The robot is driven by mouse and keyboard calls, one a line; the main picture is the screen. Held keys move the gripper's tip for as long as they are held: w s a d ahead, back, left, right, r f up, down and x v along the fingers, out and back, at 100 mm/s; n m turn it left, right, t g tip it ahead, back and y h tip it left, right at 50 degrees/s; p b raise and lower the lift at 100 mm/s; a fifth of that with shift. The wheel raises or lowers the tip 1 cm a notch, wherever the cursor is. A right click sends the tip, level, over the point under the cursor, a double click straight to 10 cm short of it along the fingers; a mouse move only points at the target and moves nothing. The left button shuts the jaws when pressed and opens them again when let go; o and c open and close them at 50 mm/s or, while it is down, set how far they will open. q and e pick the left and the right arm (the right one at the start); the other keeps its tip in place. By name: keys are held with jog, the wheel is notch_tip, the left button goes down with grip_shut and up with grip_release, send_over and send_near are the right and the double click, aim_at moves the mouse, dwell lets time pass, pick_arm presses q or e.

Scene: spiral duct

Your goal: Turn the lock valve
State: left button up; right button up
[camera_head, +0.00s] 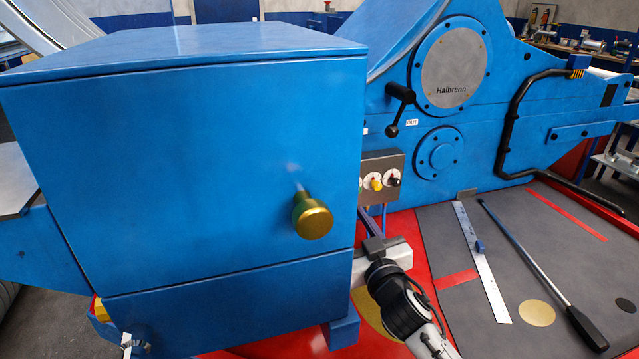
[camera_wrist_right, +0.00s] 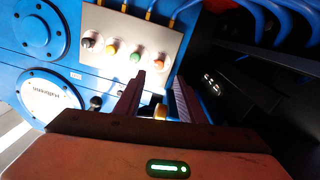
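A black lever with a ball end (camera_head: 398,103) sits on the blue machine panel, left of the OUT label; I take it for the lock valve. Its handle points down and slightly left from the pivot. In the right wrist view, which shows the panel upside down, a dark knob (camera_wrist_right: 95,102) is probably part of it. My right gripper (camera_head: 371,222) is below the control box, apart from the lever. In the right wrist view my right gripper (camera_wrist_right: 158,95) has its fingers apart, with a small brass piece visible between them; contact cannot be told. My left gripper is not in view.
A blue cabinet (camera_head: 180,160) with a brass knob (camera_head: 312,215) fills the left foreground. A control box (camera_head: 381,178) with several knobs hangs under the lever. A long black-handled bar (camera_head: 530,262) and a steel ruler (camera_head: 480,262) lie on the grey mat at right.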

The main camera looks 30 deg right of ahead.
jog(key=x, duration=0.9)
jog(key=shift+w+d+p, duration=0.15)
jog(key=shift+w+p, duration=0.15)
jog(key=shift+w, duration=0.05)
grip_shut()
